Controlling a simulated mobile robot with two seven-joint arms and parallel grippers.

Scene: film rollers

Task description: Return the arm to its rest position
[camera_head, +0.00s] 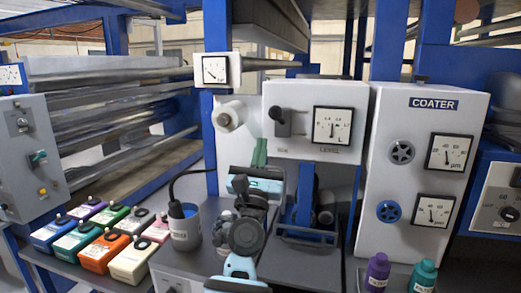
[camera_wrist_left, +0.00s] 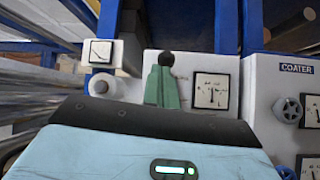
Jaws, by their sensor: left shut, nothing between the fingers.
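My left gripper (camera_head: 260,151) is in the middle of the head view, with its arm coming up from the bottom. Its green fingers point up and away, just below and left of the black lever (camera_head: 277,115) on the white LEVEL box (camera_head: 350,95). In the left wrist view the green fingers (camera_wrist_left: 163,82) are together with nothing between them. The lever's round black knob (camera_wrist_left: 167,58) shows right above the fingertips there; the gap in depth is hard to tell. My right gripper is in neither view.
A dark cup (camera_head: 184,227) with a cable stands just left of my arm. Several coloured boxes (camera_head: 105,248) sit on the left bench. The COATER cabinet (camera_head: 385,225) stands right, with purple (camera_head: 377,270) and teal (camera_head: 424,275) bottles in front. Blue posts (camera_head: 217,90) rise behind.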

